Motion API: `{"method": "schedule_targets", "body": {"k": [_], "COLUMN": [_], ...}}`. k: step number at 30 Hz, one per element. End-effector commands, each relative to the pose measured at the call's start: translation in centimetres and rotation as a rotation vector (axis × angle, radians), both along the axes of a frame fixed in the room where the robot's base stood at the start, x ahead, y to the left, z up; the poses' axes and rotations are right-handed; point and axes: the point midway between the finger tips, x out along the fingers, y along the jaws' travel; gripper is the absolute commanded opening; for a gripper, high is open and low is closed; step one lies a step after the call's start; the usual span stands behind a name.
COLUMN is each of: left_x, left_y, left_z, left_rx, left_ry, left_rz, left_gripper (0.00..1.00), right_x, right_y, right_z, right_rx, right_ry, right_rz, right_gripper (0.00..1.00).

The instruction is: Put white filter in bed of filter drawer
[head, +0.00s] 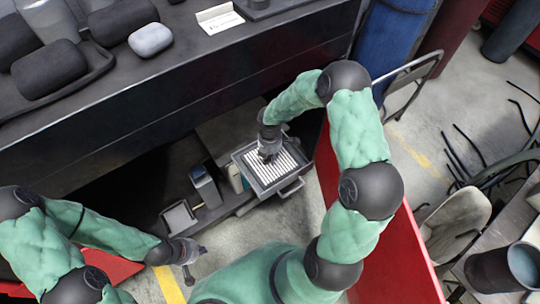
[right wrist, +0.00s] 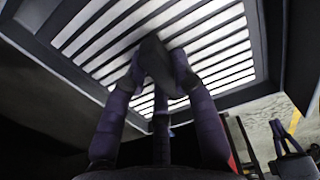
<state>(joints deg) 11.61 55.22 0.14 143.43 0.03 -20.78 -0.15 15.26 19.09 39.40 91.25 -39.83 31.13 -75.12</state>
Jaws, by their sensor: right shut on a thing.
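The white filter (head: 284,172), with pale stripes between dark lines, lies within the grey frame of the filter drawer (head: 257,187). It is not clear whether it rests on the bed or sits slightly above it. My right gripper (head: 268,154) is over the filter's middle. In the right wrist view, its fingers (right wrist: 160,75) close around a dark piece at the white filter (right wrist: 215,50), partly hiding the stripes; the dark drawer frame (right wrist: 275,45) runs around them. My left gripper (head: 194,262) is low at the left, away from the drawer, and its fingers are too small to read.
A dark bench (head: 200,80) stands behind the drawer, with dark and grey rounded items on top. A blue-grey box (head: 205,186) and a small open tray (head: 179,217) are left of the drawer. A red panel (head: 400,265) stands close by my right arm. Floor shows in front.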

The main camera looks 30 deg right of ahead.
Motion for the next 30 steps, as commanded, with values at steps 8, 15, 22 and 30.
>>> {"method": "schedule_targets", "body": {"k": [8,15,22,30], "left_x": [0.0,0.0,0.0,0.0], "left_y": [0.0,0.0,0.0,0.0], "left_z": [0.0,0.0,1.1,3.9], "left_rx": [0.000,0.000,0.000,0.000], "left_ry": [0.000,0.000,0.000,0.000], "left_rz": [0.000,0.000,0.000,0.000], "left_gripper": [0.00,0.00,0.00,0.00], "right_x": [0.0,0.0,0.1,0.1], "right_y": [0.0,0.0,0.0,0.0], "right_z": [-0.1,0.1,2.2,7.4], "right_rx": [0.000,0.000,0.000,0.000], "right_ry": [0.000,-0.001,-0.002,-0.003], "right_rz": [0.000,0.000,-0.001,-0.001], "right_gripper": [0.50,0.50,0.50,0.50]}}
